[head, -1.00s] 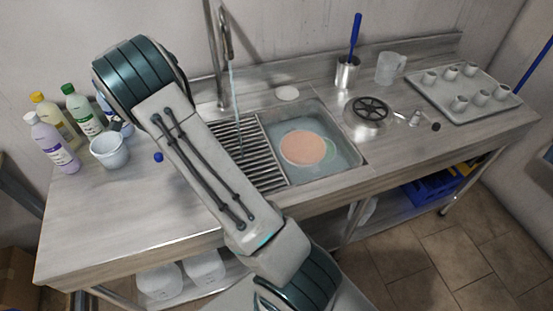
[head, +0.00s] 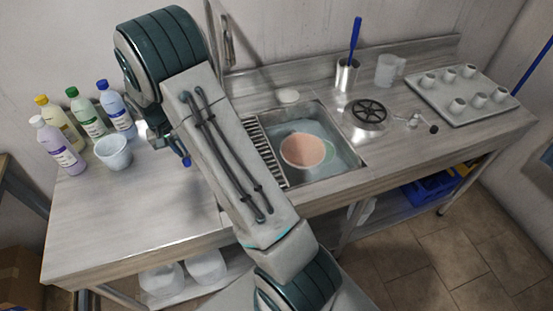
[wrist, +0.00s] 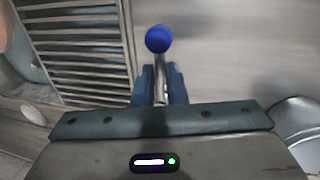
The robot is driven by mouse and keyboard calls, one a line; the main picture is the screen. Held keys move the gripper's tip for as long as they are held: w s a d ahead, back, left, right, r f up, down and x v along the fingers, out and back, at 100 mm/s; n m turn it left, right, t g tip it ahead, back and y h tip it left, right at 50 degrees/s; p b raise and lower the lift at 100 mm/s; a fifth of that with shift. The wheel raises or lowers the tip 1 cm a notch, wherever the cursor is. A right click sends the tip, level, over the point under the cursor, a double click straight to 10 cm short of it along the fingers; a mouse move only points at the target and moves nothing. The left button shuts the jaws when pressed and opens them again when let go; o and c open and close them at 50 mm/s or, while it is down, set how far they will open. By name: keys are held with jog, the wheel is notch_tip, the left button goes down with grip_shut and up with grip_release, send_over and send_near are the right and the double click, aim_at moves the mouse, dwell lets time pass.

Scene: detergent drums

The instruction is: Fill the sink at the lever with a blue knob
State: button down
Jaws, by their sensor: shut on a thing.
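The blue knob (head: 187,161) of the lever shows beside my arm in the head view. In the wrist view the blue knob (wrist: 158,39) sits at the end of a thin metal lever (wrist: 160,75). My gripper (wrist: 160,84) is shut on this lever, a finger on each side, just short of the knob. The sink (head: 340,169) holds clear water, with a pink round bowl (head: 303,150) and a green piece in it. The tap (head: 227,45) stands behind my arm. No stream shows below its spout; my arm hides the lower part.
Several bottles (head: 88,118) and a white cup (head: 113,152) stand close left of my gripper. A slatted drain grille (wrist: 85,45) lies between the lever and sink. To the right are a black handwheel (head: 370,111), a jug (head: 389,69) and a tray of cups (head: 450,103).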

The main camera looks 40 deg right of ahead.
jog(key=shift+d, duration=0.2)
jog(key=c, duration=1.4)
grip_release()
jog(key=shift+d, duration=0.2)
jog(key=shift+a, duration=0.3)
jog(key=shift+s+d, duration=0.1)
jog(key=shift+d, duration=0.1)
jog(key=o, duration=0.4)
jog(key=shift+r, duration=0.1)
